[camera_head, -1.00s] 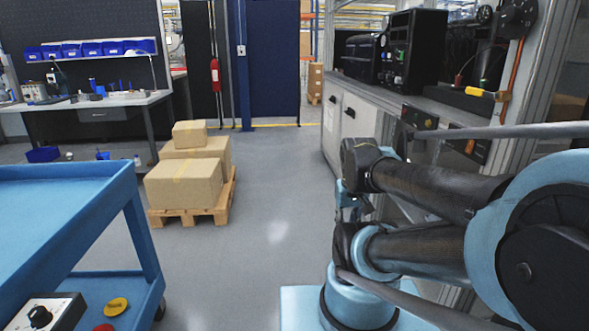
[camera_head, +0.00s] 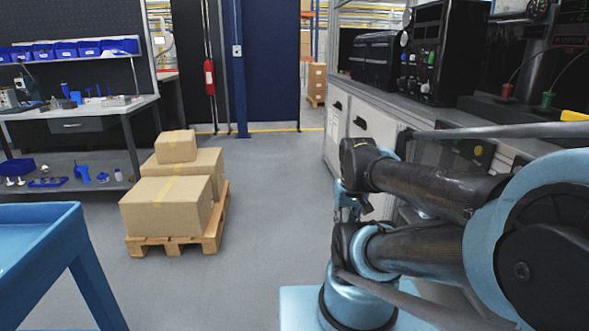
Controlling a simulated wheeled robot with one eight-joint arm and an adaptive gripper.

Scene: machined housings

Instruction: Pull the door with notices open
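A grey-white cabinet under the workbench on the right has door fronts with dark handles. Its farther door (camera_head: 334,128) carries what look like pale paper sheets, too small to read, and appears shut. The nearer door (camera_head: 377,130) also appears shut; my arm hides its lower part. My gripper (camera_head: 349,212) hangs at the front of my folded arm, in front of the cabinet in the picture and apart from the doors. It is small and partly hidden, so its opening is unclear.
Cardboard boxes (camera_head: 168,200) stand on a wooden pallet (camera_head: 212,234) at left centre. A blue cart (camera_head: 60,240) is at the near left. A workbench (camera_head: 75,108) stands at the back left. The grey floor (camera_head: 270,190) between pallet and cabinet is clear.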

